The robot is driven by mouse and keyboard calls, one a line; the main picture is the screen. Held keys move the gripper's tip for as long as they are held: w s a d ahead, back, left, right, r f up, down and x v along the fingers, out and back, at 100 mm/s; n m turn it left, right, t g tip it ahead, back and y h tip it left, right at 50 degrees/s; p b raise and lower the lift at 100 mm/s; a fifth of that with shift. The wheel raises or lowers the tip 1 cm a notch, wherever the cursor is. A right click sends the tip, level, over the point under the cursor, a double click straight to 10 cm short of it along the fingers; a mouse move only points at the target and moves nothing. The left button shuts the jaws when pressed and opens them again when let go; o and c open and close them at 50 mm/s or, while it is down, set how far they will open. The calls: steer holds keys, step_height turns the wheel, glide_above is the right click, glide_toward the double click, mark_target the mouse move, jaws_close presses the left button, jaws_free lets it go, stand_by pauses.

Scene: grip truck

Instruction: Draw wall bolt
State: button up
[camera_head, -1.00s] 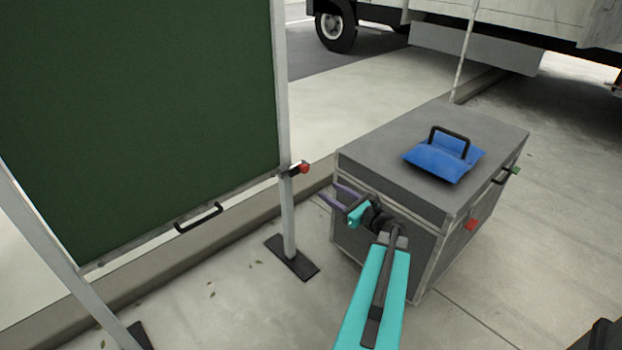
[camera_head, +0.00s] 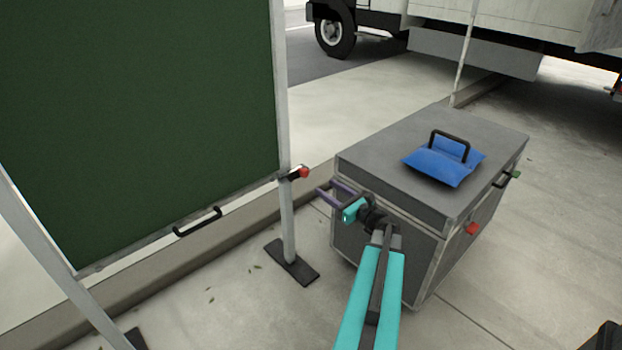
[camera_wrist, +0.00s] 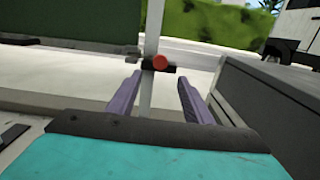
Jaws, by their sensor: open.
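The wall bolt (camera_head: 303,172) has a red round knob on a short black body. It sits on the right post of the green panel, near the panel's lower right corner. It also shows in the wrist view (camera_wrist: 160,63), ahead of the fingers and close to midway between them. My gripper (camera_head: 327,187) is open and empty, a little to the right of the bolt and slightly lower in the head view. In the wrist view my two purple fingers (camera_wrist: 155,92) stand apart, with the post between them in the picture. The fingers do not appear to touch the knob.
The green panel (camera_head: 140,120) has a black handle (camera_head: 198,222) at its lower edge. A grey case (camera_head: 385,165) stands close to my gripper on the right, with a blue bag (camera_head: 443,165) on top. The post's dark foot (camera_head: 291,262) rests on the pavement.

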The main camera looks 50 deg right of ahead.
mark_target(306, 174)
steer(key=w, duration=0.3)
steer(key=w+b, duration=0.1)
steer(key=w, duration=0.6)
steer(key=shift+d, duration=0.4)
steer(key=shift+c, duration=0.4)
jaws_close()
